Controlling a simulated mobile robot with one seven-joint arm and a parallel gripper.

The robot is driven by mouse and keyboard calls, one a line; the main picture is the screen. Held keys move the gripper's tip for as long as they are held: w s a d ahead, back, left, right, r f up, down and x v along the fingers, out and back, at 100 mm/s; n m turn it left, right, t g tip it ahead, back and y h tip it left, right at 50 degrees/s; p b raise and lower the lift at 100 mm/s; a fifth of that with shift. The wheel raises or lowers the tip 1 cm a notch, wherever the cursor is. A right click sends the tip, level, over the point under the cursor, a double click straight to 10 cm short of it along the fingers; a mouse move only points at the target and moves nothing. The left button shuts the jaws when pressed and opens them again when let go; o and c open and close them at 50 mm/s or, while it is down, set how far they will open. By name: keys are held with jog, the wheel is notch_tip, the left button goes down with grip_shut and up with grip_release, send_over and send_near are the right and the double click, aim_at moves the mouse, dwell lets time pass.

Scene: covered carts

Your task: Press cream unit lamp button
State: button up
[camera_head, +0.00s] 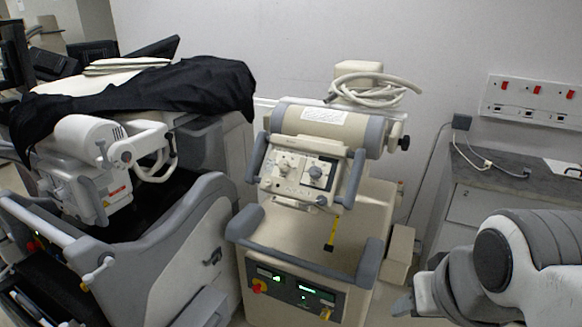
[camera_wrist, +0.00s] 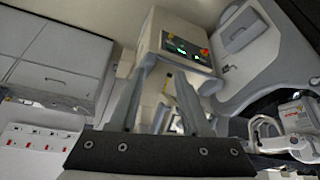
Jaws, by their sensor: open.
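The cream unit (camera_head: 352,220) stands in the middle of the head view, against the wall. Its upper head has a control panel (camera_head: 303,175) with knobs and small controls; I cannot tell which one is the lamp button. Its lower front has a dark panel (camera_head: 292,288) with green displays, a red knob and a yellow knob. In the wrist view, the cream unit (camera_wrist: 152,35) appears upside down beyond the fingers. My gripper (camera_head: 402,300) is at the lower right, apart from the unit. In the wrist view my gripper (camera_wrist: 164,70) is open, with nothing between its fingers.
A grey and white machine (camera_head: 165,250), partly under a black cover (camera_head: 200,85), stands close left of the cream unit. A cabinet (camera_head: 490,200) stands right, below a wall socket panel (camera_head: 535,100). A coiled hose (camera_head: 385,90) lies atop the unit. A cable hangs between unit and cabinet.

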grip_shut()
dwell(1.4)
